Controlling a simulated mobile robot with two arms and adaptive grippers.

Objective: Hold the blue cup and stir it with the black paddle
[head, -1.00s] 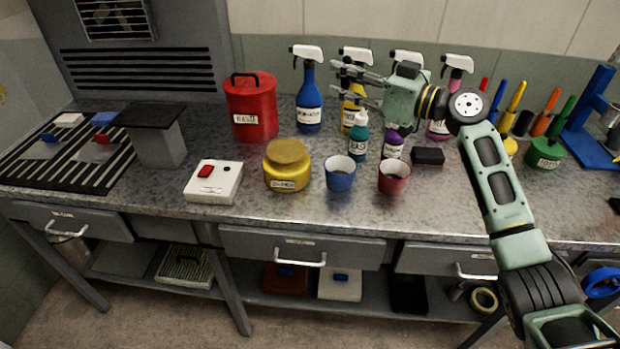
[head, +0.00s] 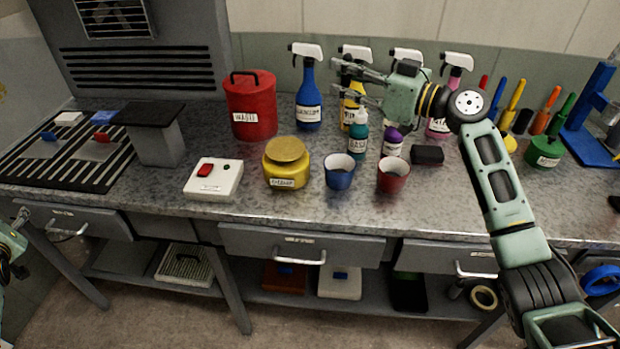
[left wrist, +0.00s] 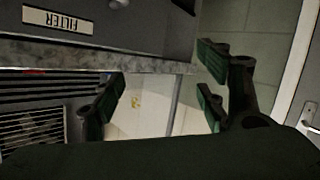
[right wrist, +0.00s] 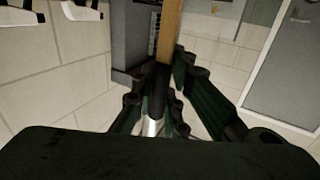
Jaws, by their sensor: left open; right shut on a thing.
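The blue cup (head: 339,177) stands upright on the bench, just left of a red cup (head: 393,180). My right gripper (head: 352,84) is well above and behind the blue cup, in front of the yellow spray bottle. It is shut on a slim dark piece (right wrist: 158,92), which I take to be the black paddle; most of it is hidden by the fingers. My left gripper (head: 20,222) is at the left edge of the head view, off the bench's front left corner and far from the cup. In the left wrist view its fingers (left wrist: 163,90) are apart and empty.
A yellow jar (head: 286,168) stands left of the blue cup, and a white switch box (head: 213,180) farther left. Spray bottles and small bottles stand behind the cups. A black block (head: 428,155) lies to the right. The bench front before the cups is clear.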

